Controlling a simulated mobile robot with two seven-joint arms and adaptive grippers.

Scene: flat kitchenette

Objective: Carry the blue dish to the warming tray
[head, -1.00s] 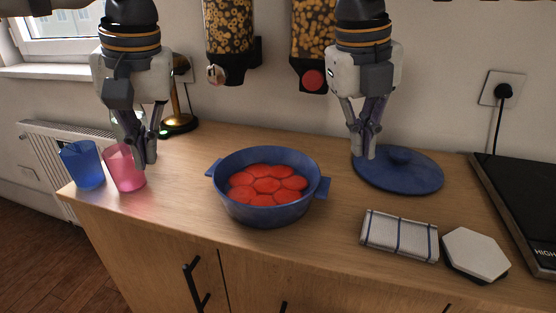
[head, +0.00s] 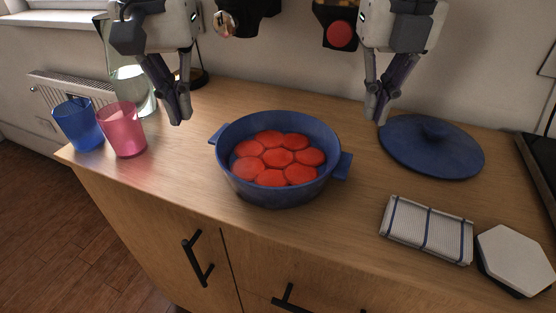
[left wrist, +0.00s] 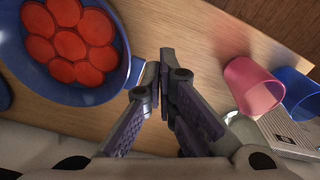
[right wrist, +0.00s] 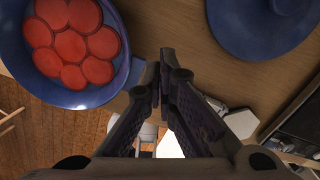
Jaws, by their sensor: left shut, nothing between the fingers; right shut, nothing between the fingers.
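The blue dish (head: 282,192) stands on the wooden counter with a handle at each side and several red round slices inside. It also shows at the upper left of the left wrist view (left wrist: 112,90) and of the right wrist view (right wrist: 75,98). My left gripper (head: 180,120) is shut and empty, above the counter to the left of the dish. My right gripper (head: 377,118) is shut and empty, above the counter between the dish and the round blue lid (head: 425,150). At the right edge, part of a dark flat appliance (head: 541,165) shows, possibly the warming tray.
A blue cup (head: 78,127) and a pink cup (head: 123,132) stand at the left end, with a clear glass vessel (head: 140,92) behind. A folded striped cloth (head: 427,230) and a white hexagonal piece (head: 513,260) lie at the front right. Dispensers hang on the wall.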

